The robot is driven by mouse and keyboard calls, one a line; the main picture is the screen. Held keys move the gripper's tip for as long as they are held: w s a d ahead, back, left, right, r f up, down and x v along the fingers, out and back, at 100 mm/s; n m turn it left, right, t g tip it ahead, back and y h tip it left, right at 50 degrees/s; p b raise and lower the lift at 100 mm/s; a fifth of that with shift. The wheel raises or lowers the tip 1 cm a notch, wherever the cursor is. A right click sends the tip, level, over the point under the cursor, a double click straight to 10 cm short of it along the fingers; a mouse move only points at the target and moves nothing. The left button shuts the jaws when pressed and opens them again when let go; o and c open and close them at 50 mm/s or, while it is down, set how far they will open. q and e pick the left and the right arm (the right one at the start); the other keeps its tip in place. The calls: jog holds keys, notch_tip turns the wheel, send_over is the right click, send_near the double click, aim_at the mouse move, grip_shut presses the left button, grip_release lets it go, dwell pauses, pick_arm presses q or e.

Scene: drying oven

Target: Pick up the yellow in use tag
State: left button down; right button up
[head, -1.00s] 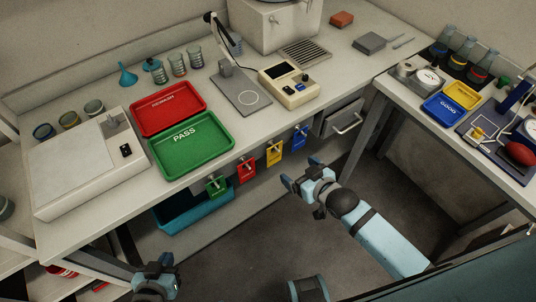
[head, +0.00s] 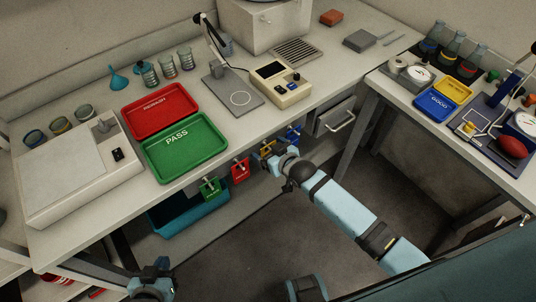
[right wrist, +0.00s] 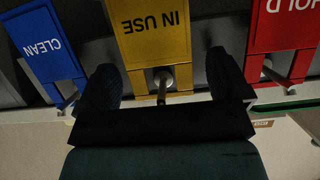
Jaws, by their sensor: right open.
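The yellow IN USE tag (right wrist: 152,38) hangs on a metal peg at the bench's front edge. In the right wrist view it appears upside down between the two dark fingers of my right gripper (right wrist: 163,85), which is open around its peg end. In the head view the yellow tag (head: 267,147) is partly hidden behind my right gripper (head: 277,154). Whether the fingers touch the tag, I cannot tell. My left gripper (head: 152,278) is at the bottom left, away from the tags; its fingers are not clear.
The blue CLEAN tag (right wrist: 45,48) and red HOLD tag (right wrist: 287,25) hang on either side of the yellow one. A green tag (head: 210,187) hangs further left. A teal bin (head: 190,217) is below. A drawer handle (head: 341,122) juts out to the right.

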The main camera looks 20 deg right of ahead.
jog(key=shift+c, duration=0.2)
jog(key=c, duration=0.9)
jog(key=shift+c, duration=0.2)
